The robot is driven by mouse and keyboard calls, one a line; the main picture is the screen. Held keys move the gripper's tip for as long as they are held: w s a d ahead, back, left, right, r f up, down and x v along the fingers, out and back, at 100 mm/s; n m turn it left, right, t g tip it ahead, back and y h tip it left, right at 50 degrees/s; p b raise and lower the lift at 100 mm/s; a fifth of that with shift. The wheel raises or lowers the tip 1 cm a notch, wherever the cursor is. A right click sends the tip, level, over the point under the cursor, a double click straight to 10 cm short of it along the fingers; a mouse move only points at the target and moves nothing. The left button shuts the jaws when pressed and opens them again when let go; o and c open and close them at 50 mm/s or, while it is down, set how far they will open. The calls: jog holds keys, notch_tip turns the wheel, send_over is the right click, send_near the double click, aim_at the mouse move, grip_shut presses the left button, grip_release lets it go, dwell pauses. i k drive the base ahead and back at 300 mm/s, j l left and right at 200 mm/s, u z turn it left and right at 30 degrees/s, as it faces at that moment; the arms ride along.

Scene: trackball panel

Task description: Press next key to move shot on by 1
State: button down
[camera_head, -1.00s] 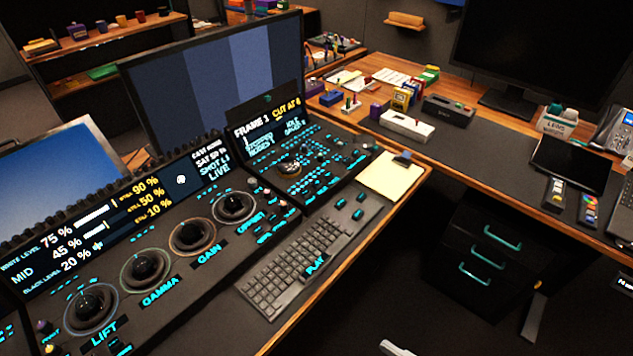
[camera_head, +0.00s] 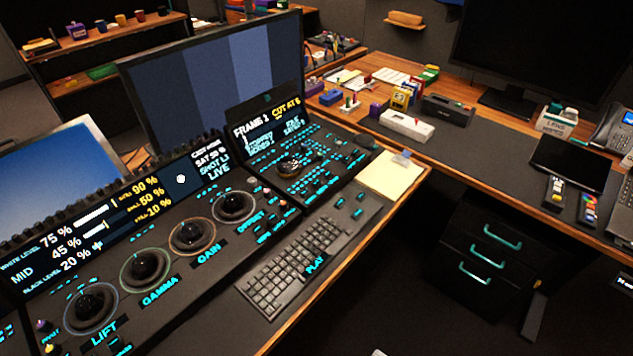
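The trackball panel (camera_head: 130,290) lies at the left, with several dark trackballs labelled LIFT, GAMMA, GAIN and OFFSET. Its display strip (camera_head: 110,222) reads 75 %, 45 %, 20 % and, at its right end, SHOT and LIVE. A second panel (camera_head: 295,165) adjoins it on the right, with a round dial (camera_head: 290,166), many small cyan-marked keys and a screen (camera_head: 268,130) reading FRAME 1 and CUT AT 6. I cannot make out which key is labelled next. My gripper is not in view; a small pale shape at the bottom edge is too cut off to identify.
A keyboard (camera_head: 290,277) with a PLAY label lies in front of the panels. A yellow notepad (camera_head: 392,176) is at the desk corner. A large monitor (camera_head: 215,80) stands behind. A side desk (camera_head: 475,150) and drawers (camera_head: 488,250) are at the right.

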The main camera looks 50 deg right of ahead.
aim_at(318, 183)
jog(key=i+l+z, duration=0.15)
jog(key=l, duration=0.2)
jog(key=i+l+z, duration=0.1)
jog(key=l, duration=0.3)
jog(key=i+l+z, duration=0.15)
jog(key=l, duration=0.2)
jog(key=i+l+z, duration=0.15)
jog(key=i+l, duration=0.05)
jog(key=l, duration=0.1)
